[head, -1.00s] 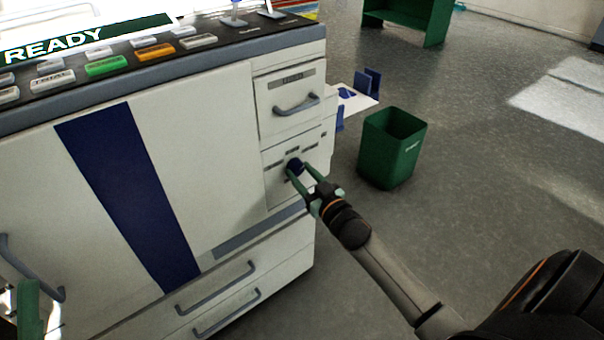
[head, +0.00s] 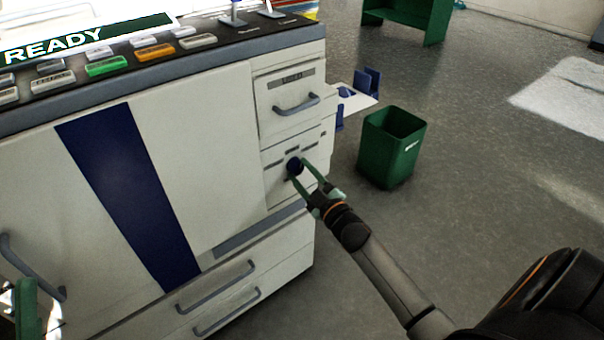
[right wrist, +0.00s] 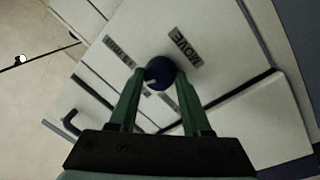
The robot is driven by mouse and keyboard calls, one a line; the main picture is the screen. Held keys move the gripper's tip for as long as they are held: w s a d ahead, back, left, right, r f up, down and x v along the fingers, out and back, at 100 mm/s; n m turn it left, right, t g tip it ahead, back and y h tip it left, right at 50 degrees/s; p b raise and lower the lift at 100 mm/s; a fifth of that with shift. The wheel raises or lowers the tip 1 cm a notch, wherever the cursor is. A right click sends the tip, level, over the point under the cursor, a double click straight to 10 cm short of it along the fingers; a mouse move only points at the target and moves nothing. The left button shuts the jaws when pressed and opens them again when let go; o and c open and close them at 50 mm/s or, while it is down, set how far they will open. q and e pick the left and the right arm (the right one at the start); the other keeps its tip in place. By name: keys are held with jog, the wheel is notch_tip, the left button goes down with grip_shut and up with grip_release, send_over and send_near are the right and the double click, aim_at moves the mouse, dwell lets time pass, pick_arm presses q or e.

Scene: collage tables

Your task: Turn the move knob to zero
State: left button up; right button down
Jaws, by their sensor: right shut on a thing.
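The move knob (head: 294,167) is a small round dark blue knob on the white panel below the small drawer at the machine's right end. In the right wrist view the knob (right wrist: 158,74) sits between the fingertips, with a pale line on its face. A label reading MOVE (right wrist: 185,47) is beside it. My right gripper (head: 301,171) has its green fingers on either side of the knob, shut on it. The knob's scale marks are too small to read. Part of my left gripper (head: 27,308) shows at the lower left edge, near a door handle; its jaws are unclear.
The white machine (head: 195,130) has a READY display and coloured buttons on top. A grey drawer handle (head: 296,105) sticks out above the knob. Lower drawers have long handles (head: 215,287). A green bin (head: 391,147) stands on open grey floor to the right.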

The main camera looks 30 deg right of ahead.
jog(key=shift+n+y, duration=0.4)
jog(key=shift+n, duration=1.7)
jog(key=shift+c, duration=1.8)
grip_release()
jog(key=s+f+p, duration=0.1)
jog(key=s+p, duration=0.1)
jog(key=s, duration=1)
jog(key=shift+s+d+f, duration=0.15)
jog(key=shift+s+f, duration=0.05)
jog(key=shift+s, duration=0.05)
